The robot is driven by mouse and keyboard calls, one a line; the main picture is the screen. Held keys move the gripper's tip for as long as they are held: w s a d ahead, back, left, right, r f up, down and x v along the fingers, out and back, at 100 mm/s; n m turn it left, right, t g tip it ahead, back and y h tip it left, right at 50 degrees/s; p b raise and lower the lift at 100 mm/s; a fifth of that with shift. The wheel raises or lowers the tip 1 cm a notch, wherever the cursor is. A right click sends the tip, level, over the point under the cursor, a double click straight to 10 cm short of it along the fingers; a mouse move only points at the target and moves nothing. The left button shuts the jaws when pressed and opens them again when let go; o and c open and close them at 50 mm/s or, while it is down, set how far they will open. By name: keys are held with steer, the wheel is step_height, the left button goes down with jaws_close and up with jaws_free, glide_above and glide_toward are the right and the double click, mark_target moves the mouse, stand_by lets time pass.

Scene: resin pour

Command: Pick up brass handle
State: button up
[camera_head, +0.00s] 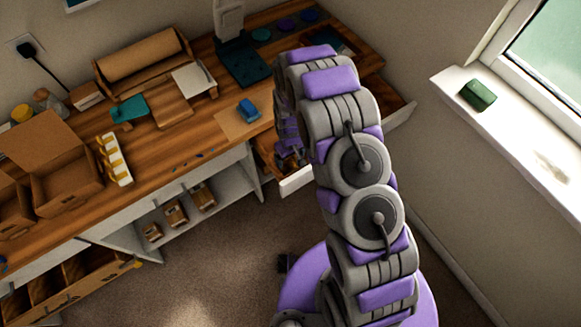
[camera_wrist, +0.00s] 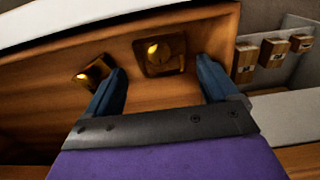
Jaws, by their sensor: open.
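In the wrist view, two small brass-coloured pieces lie in a wooden drawer (camera_wrist: 60,115). One brass piece (camera_wrist: 160,53), squarish with a bright spot, is just beyond and between my fingertips. The other brass piece (camera_wrist: 94,72) is to the left, beside the left fingertip. I cannot tell which is the brass handle. My gripper (camera_wrist: 160,68) is open, with blue fingers spread and nothing between them. In the head view, the open drawer (camera_head: 297,181) is under the bench's right end, and my arm hides much of it.
The workbench (camera_head: 190,150) carries cardboard boxes (camera_head: 65,170), a blue block (camera_head: 249,110) and a yellow-and-white rack (camera_head: 114,160). Shelves below hold wooden blocks (camera_head: 176,213). A windowsill (camera_head: 520,130) with a green block (camera_head: 477,95) is at right. The floor in front is clear.

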mark_target(291, 163)
steer(key=f, duration=0.1)
steer(key=f+b, duration=0.1)
steer(key=f, duration=0.3)
steer(key=shift+s+d, duration=0.1)
steer(key=shift+s, duration=0.15)
steer(key=shift+c, duration=0.2)
steer(key=c, duration=0.9)
